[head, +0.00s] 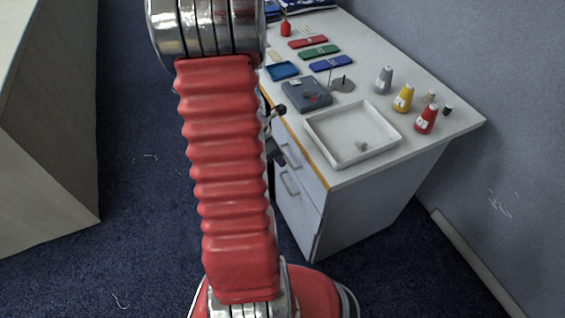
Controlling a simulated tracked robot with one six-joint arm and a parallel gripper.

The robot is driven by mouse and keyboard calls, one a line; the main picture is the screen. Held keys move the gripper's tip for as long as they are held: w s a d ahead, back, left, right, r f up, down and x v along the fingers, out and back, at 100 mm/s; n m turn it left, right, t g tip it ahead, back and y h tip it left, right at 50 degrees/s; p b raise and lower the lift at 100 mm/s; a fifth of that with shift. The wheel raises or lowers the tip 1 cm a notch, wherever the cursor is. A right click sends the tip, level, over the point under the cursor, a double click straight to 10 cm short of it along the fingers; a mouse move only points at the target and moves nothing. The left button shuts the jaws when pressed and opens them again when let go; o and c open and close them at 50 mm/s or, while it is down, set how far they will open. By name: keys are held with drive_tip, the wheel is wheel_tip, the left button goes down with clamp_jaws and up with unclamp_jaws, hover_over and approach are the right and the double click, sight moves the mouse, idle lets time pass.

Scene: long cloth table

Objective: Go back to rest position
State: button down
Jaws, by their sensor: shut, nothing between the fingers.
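My arm, with its red ribbed sleeve, stands upright in the head view and fills the middle. My gripper (279,110) shows only as small dark parts at the right of the sleeve, by the near edge of the table (440,110). The rest of it is hidden behind the arm. It is shut, and I see nothing held in it.
A white tray (316,124) lies near the table's front corner. Grey, yellow (403,98) and red (426,119) bottles stand behind it. A dark grey box (307,95) and flat coloured cases lie farther back. A cabinet (45,120) stands left; blue carpet lies between.

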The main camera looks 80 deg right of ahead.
drive_tip(key=shift+r, duration=0.15)
idle(0.8)
drive_tip(key=w+a+r+m+t, duration=0.2)
drive_tip(key=w+a+r+m, duration=0.4)
drive_tip(key=w+a+r, duration=0.4)
drive_tip(key=w+a+r+m+t, duration=0.2)
drive_tip(key=w+a+r+m, duration=0.3)
drive_tip(key=w+a+m, duration=0.45)
drive_tip(key=w+a+r+n+t+y, duration=0.1)
drive_tip(key=a+r+n, duration=0.3)
drive_tip(key=a, duration=0.8)
drive_tip(key=w+a+r+n+t+y, duration=0.1)
drive_tip(key=w+a+r+n+t, duration=0.2)
drive_tip(key=a+r, duration=0.5)
drive_tip(key=a+n+t, duration=0.1)
drive_tip(key=a, duration=0.4)
drive_tip(key=shift+a+y, duration=0.2)
drive_tip(key=shift+y, duration=0.1)
